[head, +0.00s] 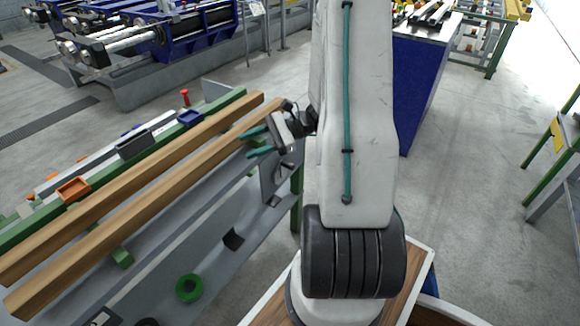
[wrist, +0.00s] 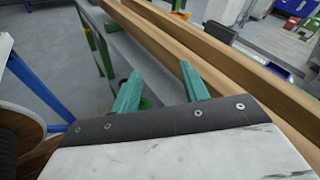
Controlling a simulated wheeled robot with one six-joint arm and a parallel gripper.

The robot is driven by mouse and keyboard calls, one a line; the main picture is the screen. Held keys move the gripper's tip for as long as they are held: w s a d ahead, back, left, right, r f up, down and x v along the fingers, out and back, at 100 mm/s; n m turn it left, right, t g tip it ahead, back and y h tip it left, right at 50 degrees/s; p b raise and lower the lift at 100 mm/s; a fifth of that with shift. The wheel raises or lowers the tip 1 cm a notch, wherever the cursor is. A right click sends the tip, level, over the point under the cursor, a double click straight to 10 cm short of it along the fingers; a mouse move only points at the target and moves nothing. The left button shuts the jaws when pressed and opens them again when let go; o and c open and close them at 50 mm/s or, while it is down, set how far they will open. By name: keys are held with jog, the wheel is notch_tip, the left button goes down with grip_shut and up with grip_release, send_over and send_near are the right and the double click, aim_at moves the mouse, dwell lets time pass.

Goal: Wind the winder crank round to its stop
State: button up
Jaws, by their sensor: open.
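My gripper (head: 252,142) is at the right end of two long wooden beams on the runout table (head: 215,215). Its two teal fingers are apart, with nothing visible held between them. In the wrist view the open fingers (wrist: 160,70) point toward the table's edge and the beams. I cannot clearly pick out the winder crank in either view; my gripper and arm hide part of the table end. A red-topped knob (head: 185,97) stands beyond the beams; I cannot tell whether it belongs to the winder.
The wooden beams (head: 150,204) run along the table. An orange tray (head: 73,189), a dark grey bin (head: 134,145) and a blue bin (head: 190,118) stand beyond them. A blue cabinet (head: 420,85) stands right; floor between is clear.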

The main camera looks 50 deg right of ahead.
jog(key=s+d+f+m+t+h, duration=0.3)
jog(key=d+f+m+t+h, duration=0.2)
jog(key=d+f+m+t, duration=0.5)
jog(key=m+h, duration=0.5)
jog(key=h, duration=0.1)
send_near(294, 168)
jog(key=w, duration=0.8)
jog(key=w+a, duration=0.1)
jog(key=w, duration=0.2)
jog(key=shift+w+a+r, duration=0.1)
jog(key=shift+r, duration=0.1)
grip_shut()
